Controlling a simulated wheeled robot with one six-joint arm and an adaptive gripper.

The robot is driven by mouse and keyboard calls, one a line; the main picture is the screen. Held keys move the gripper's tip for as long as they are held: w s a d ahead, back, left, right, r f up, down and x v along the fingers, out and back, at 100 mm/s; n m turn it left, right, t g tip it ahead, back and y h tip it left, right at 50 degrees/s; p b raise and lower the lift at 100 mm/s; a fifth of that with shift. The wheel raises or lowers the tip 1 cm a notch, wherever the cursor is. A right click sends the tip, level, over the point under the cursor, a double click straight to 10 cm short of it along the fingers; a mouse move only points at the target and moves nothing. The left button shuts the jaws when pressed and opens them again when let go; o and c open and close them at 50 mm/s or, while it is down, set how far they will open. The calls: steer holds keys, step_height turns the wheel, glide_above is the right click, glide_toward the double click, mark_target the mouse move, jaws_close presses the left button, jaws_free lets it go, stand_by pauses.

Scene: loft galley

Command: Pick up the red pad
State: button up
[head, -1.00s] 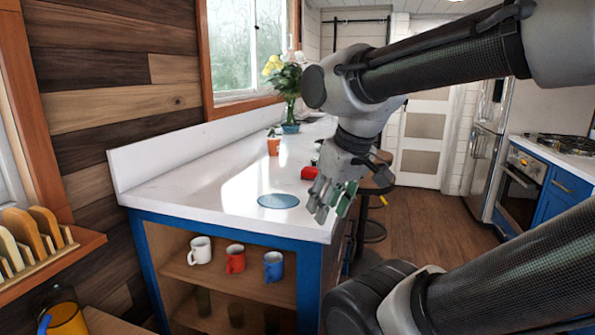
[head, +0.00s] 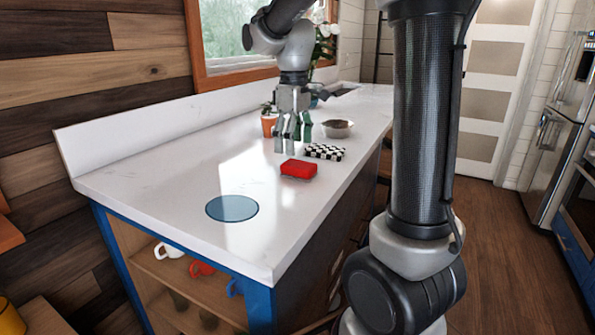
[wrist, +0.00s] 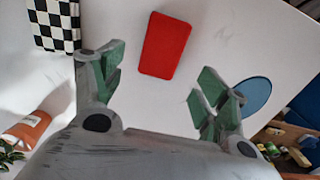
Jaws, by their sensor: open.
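The red pad (head: 299,169) lies flat on the white counter, in front of a black-and-white checkered block. It also shows in the wrist view (wrist: 165,45), beyond my fingertips and roughly between them. My gripper (head: 293,138) is open and empty, pointing down above the counter, a little behind the pad in the head view. Its green-padded fingers are spread wide in the wrist view (wrist: 155,85). The pad is fully visible and apart from the fingers.
The checkered block (head: 324,152) lies close behind the pad. A bowl (head: 337,128) and an orange plant pot (head: 269,125) stand farther back. A round blue mat (head: 232,208) lies nearer the front. The counter (head: 150,180) is clear to the left.

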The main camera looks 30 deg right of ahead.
mark_target(297, 163)
steer(key=f, duration=0.6)
steer(key=shift+s+d+f, duration=0.25)
steer(key=shift+s+d, duration=0.05)
steer(key=shift+s, duration=0.1)
steer(key=c, duration=0.9)
